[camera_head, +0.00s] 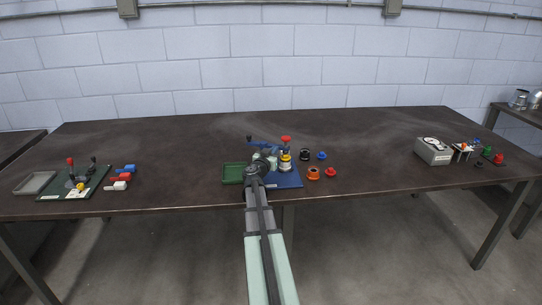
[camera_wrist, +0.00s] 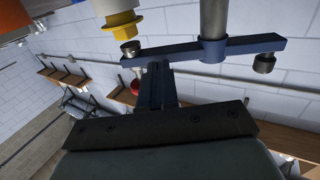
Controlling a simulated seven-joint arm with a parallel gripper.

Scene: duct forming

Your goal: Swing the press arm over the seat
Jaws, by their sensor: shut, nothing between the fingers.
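The blue press arm (camera_head: 264,144) is a flat bar above the blue base plate (camera_head: 288,180) in the head view. In the wrist view the press arm (camera_wrist: 245,46) crosses a grey post (camera_wrist: 213,18), with a dark knob (camera_wrist: 264,63) below one end and a small metal pad (camera_wrist: 130,48) at the other. A white cylinder with a yellow collar (camera_wrist: 120,24) is close to the pad end. My gripper (camera_wrist: 155,68) is shut and empty beside the bar; I cannot tell whether it touches. The seat is not clearly distinguishable.
A red-topped stack with a yellow ring (camera_head: 286,158) stands on the plate. A green tray (camera_head: 233,166) is left of it. A grey box (camera_head: 433,152) is far right; wide table stretches between are clear.

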